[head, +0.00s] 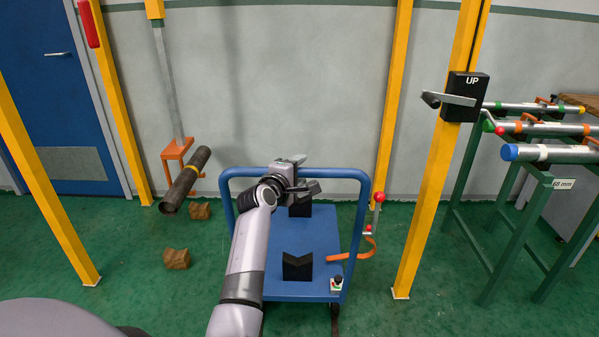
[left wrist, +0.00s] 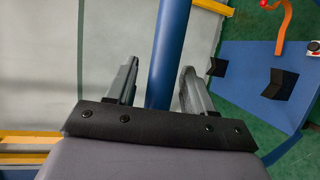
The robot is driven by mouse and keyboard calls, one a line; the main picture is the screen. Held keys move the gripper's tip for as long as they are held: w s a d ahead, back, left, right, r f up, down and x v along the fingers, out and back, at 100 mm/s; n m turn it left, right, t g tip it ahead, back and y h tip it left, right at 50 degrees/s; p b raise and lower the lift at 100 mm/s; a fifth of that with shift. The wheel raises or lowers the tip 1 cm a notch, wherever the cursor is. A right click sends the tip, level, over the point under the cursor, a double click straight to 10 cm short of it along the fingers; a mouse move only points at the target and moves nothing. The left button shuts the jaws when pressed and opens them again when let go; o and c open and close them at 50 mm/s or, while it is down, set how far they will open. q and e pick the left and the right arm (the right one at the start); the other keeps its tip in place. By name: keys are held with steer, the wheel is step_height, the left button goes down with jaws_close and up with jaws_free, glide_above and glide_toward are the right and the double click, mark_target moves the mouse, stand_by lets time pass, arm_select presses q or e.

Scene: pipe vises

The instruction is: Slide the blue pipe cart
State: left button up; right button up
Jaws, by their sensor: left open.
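The blue pipe cart (head: 310,237) stands on the green floor in front of the grey wall. Its blue tubular handle (head: 340,172) arches across the far end, and two black V-blocks sit on its deck, the near one (head: 298,266) clear to see. My left gripper (head: 303,172) is at the handle's top bar, left of the bar's right bend. In the left wrist view the blue handle bar (left wrist: 169,50) runs between the two spread fingers (left wrist: 157,88); contact cannot be told. The cart's deck (left wrist: 250,75) shows at right there. My right gripper is not in view.
A dark pipe (head: 185,180) with a yellow band rests by an orange stand (head: 176,151) at left. Wooden blocks (head: 176,258) lie on the floor. A yellow post (head: 425,205) with an UP lever box (head: 466,95) and a green pipe rack (head: 520,210) stand at right.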

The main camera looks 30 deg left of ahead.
arm_select(q)
steer(key=shift+w+a, duration=0.1)
steer(key=shift+w, duration=0.3)
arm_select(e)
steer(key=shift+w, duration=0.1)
arm_select(q)
jaws_close()
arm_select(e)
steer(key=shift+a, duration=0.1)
